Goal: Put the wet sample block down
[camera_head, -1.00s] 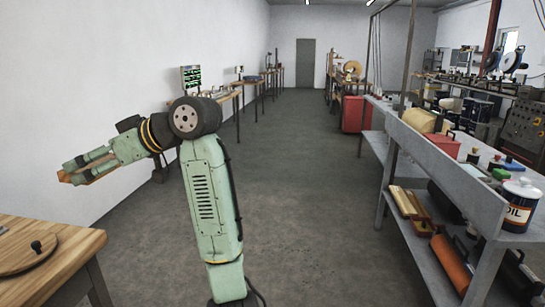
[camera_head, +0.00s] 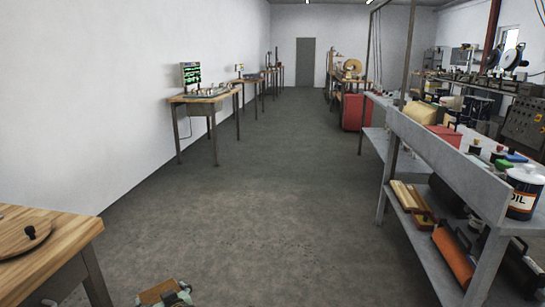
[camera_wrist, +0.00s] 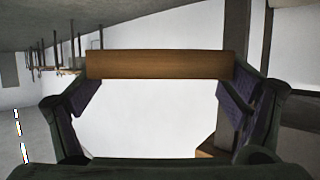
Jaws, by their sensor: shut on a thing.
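The sample block (camera_head: 158,291) is a plain brown, wood-coloured bar, low at the bottom edge of the head view. My gripper (camera_head: 176,298) is shut on it there, and most of the gripper is cut off by the frame. In the wrist view the block (camera_wrist: 160,65) spans across between the two fingers of my gripper (camera_wrist: 160,88), held at its ends. I cannot tell from its surface whether it is wet. The floor shows around the block in the head view.
A wooden table (camera_head: 62,245) with a round wooden board (camera_head: 22,236) is at lower left. A grey shelf unit (camera_head: 440,145) runs along the right, loaded with boxes, rollers and an oil can (camera_head: 524,193). A small bench (camera_head: 203,98) stands by the left wall. The middle floor is clear.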

